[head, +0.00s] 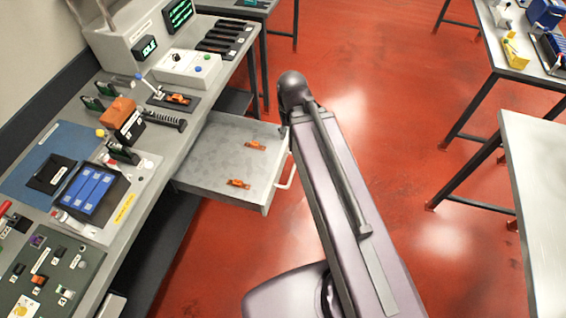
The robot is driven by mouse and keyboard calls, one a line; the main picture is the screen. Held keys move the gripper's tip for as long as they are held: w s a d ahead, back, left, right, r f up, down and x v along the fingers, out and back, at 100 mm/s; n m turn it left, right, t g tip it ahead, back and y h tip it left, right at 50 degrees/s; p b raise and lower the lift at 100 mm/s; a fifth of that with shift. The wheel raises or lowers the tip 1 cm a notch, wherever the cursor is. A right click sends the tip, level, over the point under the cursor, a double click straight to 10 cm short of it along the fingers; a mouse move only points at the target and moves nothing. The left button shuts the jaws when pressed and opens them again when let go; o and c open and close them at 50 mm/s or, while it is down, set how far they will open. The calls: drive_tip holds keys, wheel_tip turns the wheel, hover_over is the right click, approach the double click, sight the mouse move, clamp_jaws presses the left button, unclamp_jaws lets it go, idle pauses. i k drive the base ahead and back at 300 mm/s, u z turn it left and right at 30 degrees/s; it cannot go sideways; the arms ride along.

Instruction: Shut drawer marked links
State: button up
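A grey metal drawer (222,150) is pulled out from under the left bench, toward the right. Orange links (255,145) lie apart on its floor, with another orange link (238,183) nearer the front. The drawer has a pale bar handle (286,172) on its right-hand front face. No label can be read on it from here. My arm rises from the bottom of the picture and its dark joint is by the drawer's far front corner. My gripper cannot be made out; it is hidden or out of view.
Other tables (548,190) stand at the right. Red floor (400,90) between them is clear.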

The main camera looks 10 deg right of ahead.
sight(217, 154)
drive_tip(key=z, duration=0.05)
drive_tip(key=k, duration=1.3)
drive_tip(key=z, duration=0.3)
drive_tip(key=i, duration=0.8)
